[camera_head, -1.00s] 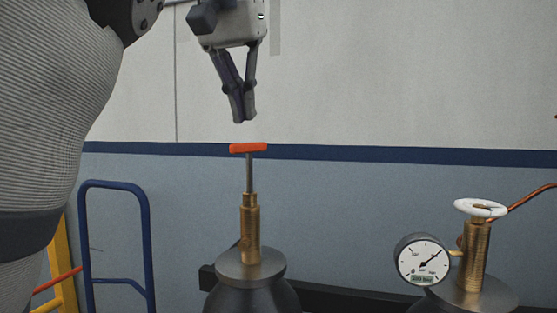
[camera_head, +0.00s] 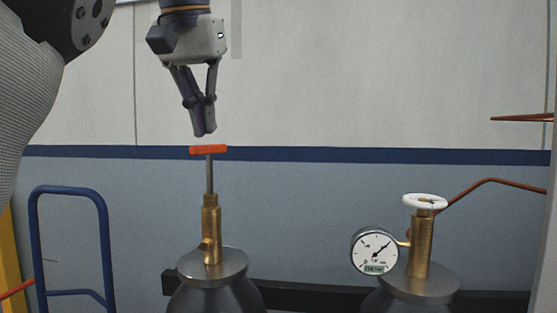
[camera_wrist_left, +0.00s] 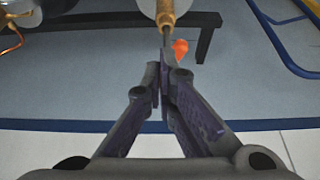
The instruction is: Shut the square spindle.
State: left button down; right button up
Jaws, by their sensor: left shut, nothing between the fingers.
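The square spindle (camera_head: 210,175) is a thin grey upright stem rising from a brass valve body (camera_head: 210,230) on a dark cylinder. An orange crossbar handle (camera_head: 207,149) sits level on its top. My left gripper (camera_head: 203,133) points down just above the handle, shut and empty, with a small gap in the head view. In the left wrist view the shut fingertips (camera_wrist_left: 164,68) partly overlap the orange handle (camera_wrist_left: 180,48), and the brass body (camera_wrist_left: 165,12) shows beyond. Whether they touch the handle is not clear there. My right gripper is not in view.
A second cylinder at right carries a white round handwheel (camera_head: 425,201), a pressure gauge (camera_head: 375,250) and a copper pipe (camera_head: 490,181). A blue tubular frame (camera_head: 70,190) stands at left. A dark rail (camera_head: 310,293) runs behind the cylinders.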

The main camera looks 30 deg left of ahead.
aim_at(210, 175)
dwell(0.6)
pick_arm(q)
notch_tip(210, 175, down, 4)
jog(key=shift+r, duration=0.2)
dwell(0.4)
jog(key=shift+s+a, duration=0.2)
jog(key=shift+a, duration=0.35)
jog(key=shift+s+a, duration=0.15)
jog(key=shift+a, duration=0.35)
dwell(0.8)
jog(key=shift+w+a, duration=0.35)
jog(key=shift+a, duration=0.35)
dwell(0.9)
jog(key=shift+s+d, duration=0.25)
jog(key=shift+d, duration=0.15)
dwell(0.3)
